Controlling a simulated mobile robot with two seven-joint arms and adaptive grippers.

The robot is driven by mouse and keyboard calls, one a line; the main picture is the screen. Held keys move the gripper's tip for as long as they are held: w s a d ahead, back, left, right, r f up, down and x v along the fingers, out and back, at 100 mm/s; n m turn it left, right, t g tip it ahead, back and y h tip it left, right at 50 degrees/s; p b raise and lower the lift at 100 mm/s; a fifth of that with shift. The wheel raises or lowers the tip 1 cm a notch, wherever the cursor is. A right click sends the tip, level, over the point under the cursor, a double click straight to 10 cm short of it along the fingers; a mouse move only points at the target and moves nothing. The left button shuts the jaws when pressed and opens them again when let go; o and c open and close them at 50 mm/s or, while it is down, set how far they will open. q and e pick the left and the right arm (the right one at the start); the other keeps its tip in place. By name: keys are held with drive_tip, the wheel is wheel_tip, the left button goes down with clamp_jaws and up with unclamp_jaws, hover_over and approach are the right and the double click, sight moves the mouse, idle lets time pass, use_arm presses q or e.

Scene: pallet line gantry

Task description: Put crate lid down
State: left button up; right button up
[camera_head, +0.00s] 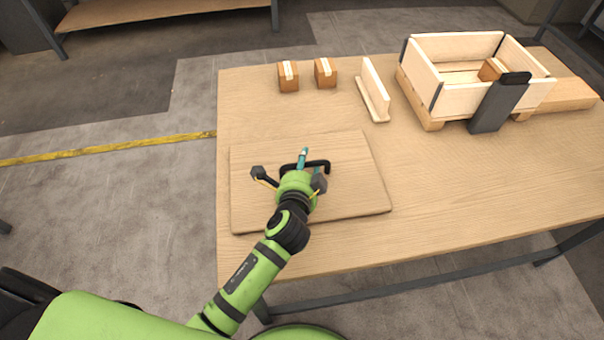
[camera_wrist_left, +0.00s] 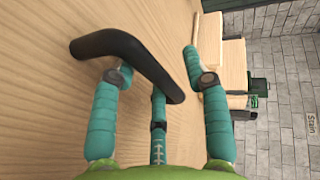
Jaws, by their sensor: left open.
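The crate lid (camera_head: 350,195) is a flat wooden board lying on the left part of the table. Its black handle (camera_head: 322,163) stands up from its middle and also shows in the left wrist view (camera_wrist_left: 105,43). My left gripper (camera_head: 291,170) is over the lid at the handle, its teal fingers open. In the left wrist view, the handle passes between the spread fingers (camera_wrist_left: 154,66); I cannot tell whether they touch it. The open wooden crate (camera_head: 422,75) stands at the table's back right with a small brown box (camera_head: 491,69) inside. My right gripper is not in view.
Two small taped boxes (camera_head: 288,77) (camera_head: 325,73) and an upright L-shaped wooden piece (camera_head: 373,92) stand behind the lid. A dark bracket (camera_head: 498,104) is at the crate's front corner. The table's front right (camera_head: 480,190) is clear.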

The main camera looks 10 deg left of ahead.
use_arm(q)
drive_tip(key=v, duration=1.2)
